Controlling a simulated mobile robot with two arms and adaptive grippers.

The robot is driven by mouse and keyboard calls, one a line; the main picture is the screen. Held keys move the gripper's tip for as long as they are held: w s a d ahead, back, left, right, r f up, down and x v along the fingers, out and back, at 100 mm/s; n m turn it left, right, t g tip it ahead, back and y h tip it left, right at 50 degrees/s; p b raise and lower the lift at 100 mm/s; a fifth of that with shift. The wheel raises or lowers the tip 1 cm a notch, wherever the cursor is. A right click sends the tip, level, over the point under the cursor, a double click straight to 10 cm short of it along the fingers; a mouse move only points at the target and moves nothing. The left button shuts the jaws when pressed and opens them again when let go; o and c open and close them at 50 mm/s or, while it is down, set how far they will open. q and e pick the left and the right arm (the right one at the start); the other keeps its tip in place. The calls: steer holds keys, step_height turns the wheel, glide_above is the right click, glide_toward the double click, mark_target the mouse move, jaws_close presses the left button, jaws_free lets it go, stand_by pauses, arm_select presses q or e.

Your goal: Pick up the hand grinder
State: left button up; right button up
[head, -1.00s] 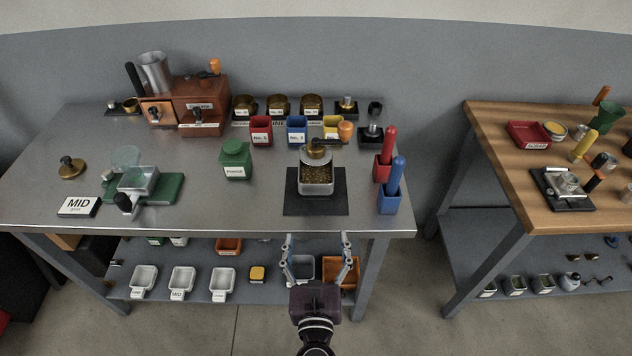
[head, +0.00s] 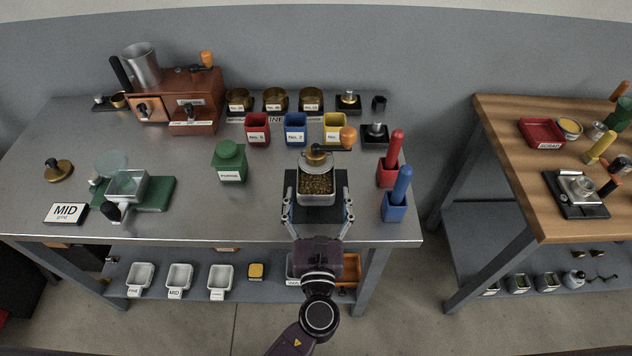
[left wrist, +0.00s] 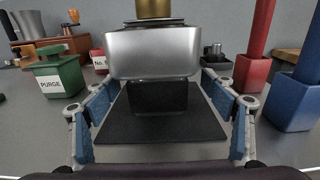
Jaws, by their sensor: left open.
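The hand grinder (head: 317,190) stands upright on a black mat (head: 335,214) near the front edge of the metal table. It has a square silver hopper of beans, a brass cap and a crank with an orange knob pointing right. In the left wrist view its silver body (left wrist: 153,53) is straight ahead, with a dark lower part on the mat and its top cut off. My left gripper (head: 318,215) is open at the mat, one finger to each side and in front of the grinder, not visibly touching it. My right gripper is not in view.
A green PURGE canister (head: 230,163) stands left of the grinder. Red (head: 388,175) and blue (head: 394,207) holders with tall handles stand close on the right. Red, blue and yellow bins (head: 334,127) stand behind. Bare tabletop lies to the left of the mat.

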mark_target(316, 179)
arm_select(q)
steer(key=w, duration=0.4)
steer(key=shift+a+f+p, duration=0.2)
steer(key=shift+f+p, duration=0.05)
steer(key=shift+p, duration=0.1)
steer(key=shift+w, duration=0.25)
steer(key=c, duration=1.3)
steer(key=shift+r, duration=0.15)
steer(key=shift+c, duration=0.9)
steer(key=shift+w, duration=0.1)
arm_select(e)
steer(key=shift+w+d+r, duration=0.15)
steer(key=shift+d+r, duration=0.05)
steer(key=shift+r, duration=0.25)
arm_select(q)
steer(key=shift+r, duration=0.15)
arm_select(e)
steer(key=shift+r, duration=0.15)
